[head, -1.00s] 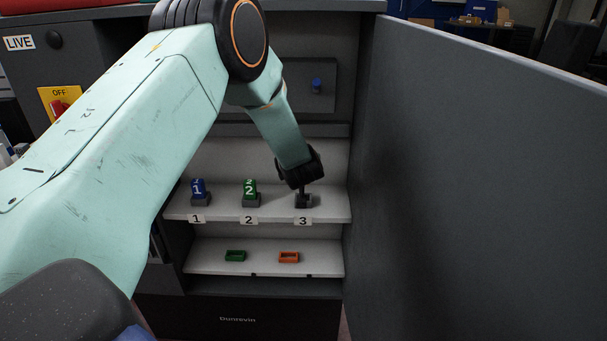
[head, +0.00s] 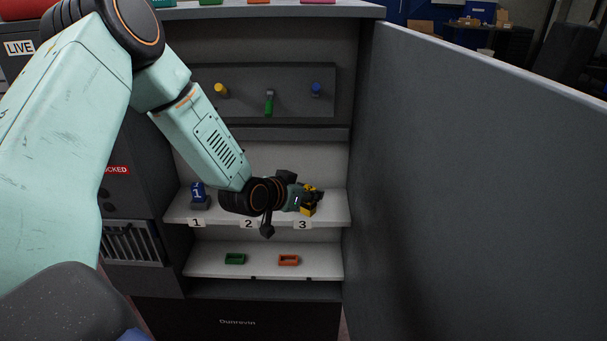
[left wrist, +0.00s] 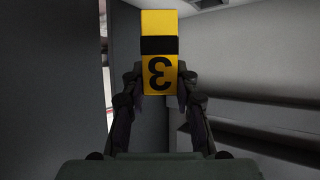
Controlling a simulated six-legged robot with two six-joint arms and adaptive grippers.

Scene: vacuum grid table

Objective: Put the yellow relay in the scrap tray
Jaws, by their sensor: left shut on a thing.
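My left gripper (head: 309,197) is shut on the yellow relay (head: 307,210) in front of the upper shelf, above label 3. In the left wrist view the relay (left wrist: 159,72) is a yellow block with a black band and a black 3 that looks upside down, held between both fingers. In the head view the gripper hides most of it and points to the right. A small orange tray (head: 289,264) and a small green tray (head: 235,262) lie on the lower shelf; I see no writing that tells which is for scrap. My right gripper is not in view.
The blue relay 1 (head: 198,191) stands at label 1. My arm covers position 2. Yellow, green and blue knobs (head: 316,90) sit on the back panel. A tall grey door (head: 480,190) stands open close on the right. The lower shelf (head: 325,262) is otherwise clear.

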